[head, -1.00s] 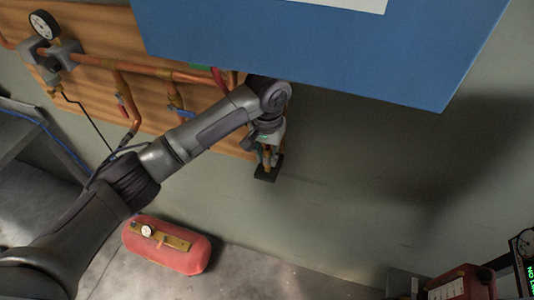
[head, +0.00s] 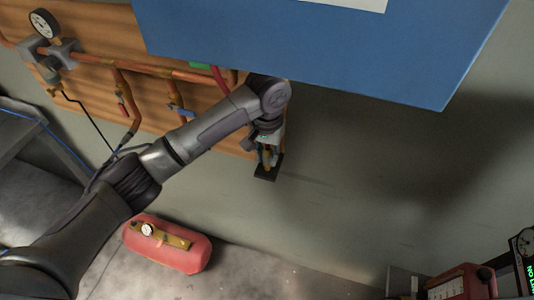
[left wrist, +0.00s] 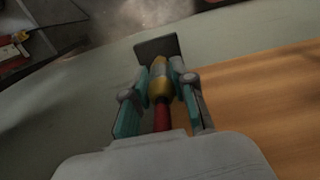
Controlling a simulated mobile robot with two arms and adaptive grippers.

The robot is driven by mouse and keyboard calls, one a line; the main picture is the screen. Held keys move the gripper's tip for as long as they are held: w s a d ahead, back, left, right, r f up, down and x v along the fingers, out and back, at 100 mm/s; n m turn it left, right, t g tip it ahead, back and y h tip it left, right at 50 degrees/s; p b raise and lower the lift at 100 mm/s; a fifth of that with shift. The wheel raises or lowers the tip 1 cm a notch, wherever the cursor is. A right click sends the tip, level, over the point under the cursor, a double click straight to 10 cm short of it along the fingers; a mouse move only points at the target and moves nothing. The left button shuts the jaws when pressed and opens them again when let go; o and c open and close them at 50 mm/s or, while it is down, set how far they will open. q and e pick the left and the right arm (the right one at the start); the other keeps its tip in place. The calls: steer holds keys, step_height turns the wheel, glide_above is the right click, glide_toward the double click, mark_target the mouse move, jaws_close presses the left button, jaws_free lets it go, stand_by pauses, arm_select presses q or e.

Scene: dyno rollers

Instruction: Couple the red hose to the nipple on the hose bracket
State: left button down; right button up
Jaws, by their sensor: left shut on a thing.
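My left gripper (head: 266,152) is at the wall by the lower right end of the wooden board. In the left wrist view its teal-padded fingers (left wrist: 159,76) are closed around the brass end fitting (left wrist: 159,88) of the red hose (left wrist: 162,118). The hose runs back toward my wrist. The dark plate of the hose bracket (left wrist: 156,47) lies just beyond the fitting, and it also shows below the gripper in the head view (head: 268,172). The nipple is hidden behind the fitting, so I cannot tell whether they touch. My right gripper is not in view.
A large blue panel (head: 300,45) hangs over the upper part of the head view. The wooden board (head: 95,30) carries copper pipes (head: 130,69) and a gauge (head: 44,23). A red tank (head: 168,246) is on the floor. The wall right of the bracket is clear.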

arm_select(q)
steer(key=shift+f, duration=0.75)
stand_by(0.6)
steer(key=c, duration=0.9)
jaws_free()
steer(key=shift+o, duration=0.2)
steer(key=shift+r, duration=0.1)
step_height(320, 180, up, 7)
steer(key=shift+r, duration=0.2)
steer(key=shift+f, duration=0.1)
